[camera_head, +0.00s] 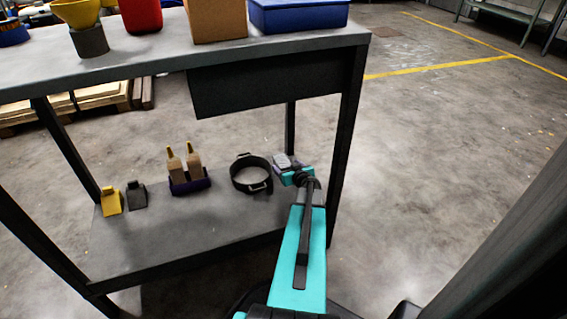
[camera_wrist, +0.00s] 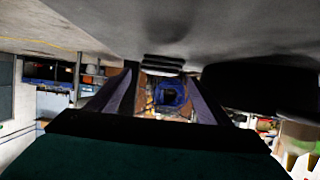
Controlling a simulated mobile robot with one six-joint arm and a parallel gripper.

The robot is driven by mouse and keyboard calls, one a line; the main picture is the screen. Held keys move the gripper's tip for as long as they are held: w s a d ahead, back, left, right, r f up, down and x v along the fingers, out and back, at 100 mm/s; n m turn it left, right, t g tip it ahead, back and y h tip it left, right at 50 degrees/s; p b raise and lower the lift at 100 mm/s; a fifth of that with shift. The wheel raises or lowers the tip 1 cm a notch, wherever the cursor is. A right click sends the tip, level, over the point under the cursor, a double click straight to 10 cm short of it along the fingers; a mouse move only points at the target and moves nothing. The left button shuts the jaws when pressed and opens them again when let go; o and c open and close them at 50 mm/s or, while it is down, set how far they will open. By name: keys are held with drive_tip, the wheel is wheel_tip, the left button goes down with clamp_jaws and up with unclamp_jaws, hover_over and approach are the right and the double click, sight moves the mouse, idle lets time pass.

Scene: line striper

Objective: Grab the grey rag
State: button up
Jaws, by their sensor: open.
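What looks like the grey rag (camera_head: 283,160) lies folded at the right end of the bench's lower shelf (camera_head: 150,243). In the wrist view, which is upside down, a small layered grey and dark shape, probably the rag (camera_wrist: 163,63), lies on the shelf surface, ahead of my fingers and roughly centred between them. My gripper (camera_head: 292,174) is at the near side of the rag, low over the shelf. Its two fingers stand apart in the wrist view (camera_wrist: 158,100), with nothing seen held. The arm's end partly hides the rag in the head view.
Further left are a dark holder with two bottles (camera_head: 187,170), a black piece (camera_head: 137,194) and a yellow piece (camera_head: 110,201). A bench leg (camera_head: 347,150) stands close on the right, with a drawer box (camera_head: 270,83) above.

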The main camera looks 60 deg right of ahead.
sight(283, 162)
drive_tip(key=shift+w, duration=0.1)
drive_tip(key=shift+b+x, duration=0.7)
drive_tip(key=shift+x, duration=1.8)
drive_tip(key=shift+d, duration=0.1)
drive_tip(key=c, duration=1.1)
